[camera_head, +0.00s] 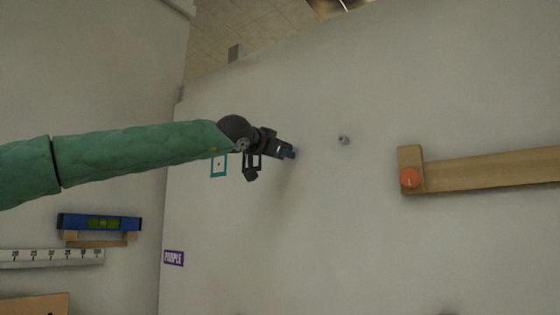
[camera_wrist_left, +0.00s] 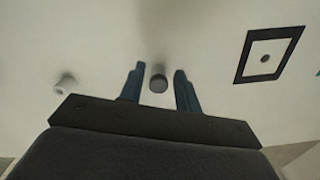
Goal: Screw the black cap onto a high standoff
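My left gripper (camera_head: 288,153) is close to the wall, its blue fingertips pointing at it. In the left wrist view its fingers (camera_wrist_left: 158,88) are apart. Between them is a short round post with a dark grey end (camera_wrist_left: 158,84), with a narrow gap on each side. It looks like a standoff with the black cap on its end, but I cannot tell how far the cap is seated. In the head view the fingers mostly hide it. A bare grey standoff (camera_head: 343,140) juts from the wall to the right; a pale one (camera_wrist_left: 66,83) shows in the wrist view. My right gripper is out of view.
A black square frame (camera_wrist_left: 267,55) is on the wall beside the post, and a teal frame (camera_head: 218,164) lies further left. A wooden bar (camera_head: 490,171) with an orange knob (camera_head: 410,177) is at right. A blue level (camera_head: 100,222) is at lower left.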

